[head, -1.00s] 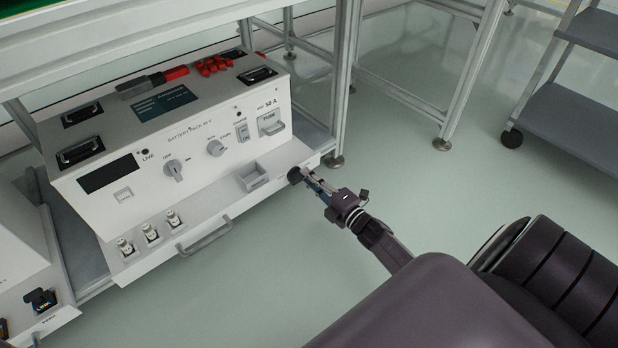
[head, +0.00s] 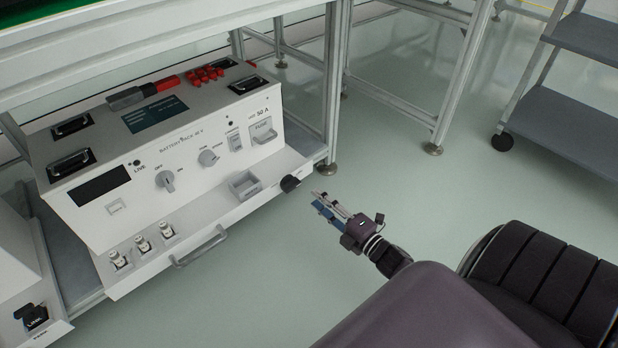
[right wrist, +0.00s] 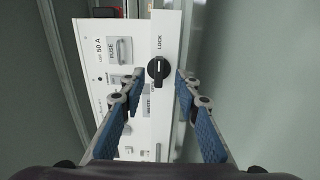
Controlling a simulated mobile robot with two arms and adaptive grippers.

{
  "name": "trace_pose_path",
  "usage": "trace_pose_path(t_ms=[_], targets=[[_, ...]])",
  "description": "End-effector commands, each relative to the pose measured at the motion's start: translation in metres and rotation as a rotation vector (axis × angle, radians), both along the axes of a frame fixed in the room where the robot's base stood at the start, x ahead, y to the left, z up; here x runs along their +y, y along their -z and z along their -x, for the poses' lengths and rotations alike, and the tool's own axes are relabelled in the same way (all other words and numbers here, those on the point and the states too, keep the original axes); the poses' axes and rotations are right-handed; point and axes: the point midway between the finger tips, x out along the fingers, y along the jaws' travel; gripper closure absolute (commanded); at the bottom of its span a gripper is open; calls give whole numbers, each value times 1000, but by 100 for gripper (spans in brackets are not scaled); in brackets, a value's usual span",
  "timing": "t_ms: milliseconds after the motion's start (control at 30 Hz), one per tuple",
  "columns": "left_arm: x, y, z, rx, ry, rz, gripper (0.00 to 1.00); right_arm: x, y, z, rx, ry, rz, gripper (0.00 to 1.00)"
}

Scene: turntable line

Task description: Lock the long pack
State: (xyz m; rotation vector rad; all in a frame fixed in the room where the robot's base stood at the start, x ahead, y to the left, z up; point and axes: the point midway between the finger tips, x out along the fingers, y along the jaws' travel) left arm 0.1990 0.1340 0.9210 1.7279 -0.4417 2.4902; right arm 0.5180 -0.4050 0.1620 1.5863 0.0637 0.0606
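The long white battery pack (head: 190,160) sits on the shelf of a frame at left in the head view. A round black knob (head: 290,184) is at the right end of its front ledge. In the right wrist view the black knob (right wrist: 158,70) is just below the word LOCK, and its pale mark points up towards that word. My right gripper (head: 318,201) is off to the right of the knob, apart from it. In the right wrist view its blue-padded fingers (right wrist: 160,84) are spread, with nothing between the pads. My left gripper is not in view.
The pack's front carries a dial (head: 165,180), a fuse handle (head: 264,136), a small open bin (head: 244,185) and a bar handle (head: 202,246). The floor right of the pack is clear, up to a grey cart (head: 590,100).

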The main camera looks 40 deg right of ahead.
Motion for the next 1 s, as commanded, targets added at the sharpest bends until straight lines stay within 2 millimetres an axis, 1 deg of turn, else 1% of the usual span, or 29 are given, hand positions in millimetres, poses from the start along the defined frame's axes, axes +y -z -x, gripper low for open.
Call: trace_pose_path(t_ms=[33,100,200,300,1000], targets=[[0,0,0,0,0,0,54,-1,0,10,2,1,0,70],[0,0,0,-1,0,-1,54,-1,1,21,2,0,0,70],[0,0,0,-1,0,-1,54,-3,0,31,1,0,0,70],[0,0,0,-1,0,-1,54,-3,0,37,0,0,1,70],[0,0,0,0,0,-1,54,-3,0,39,0,0,0,70]])
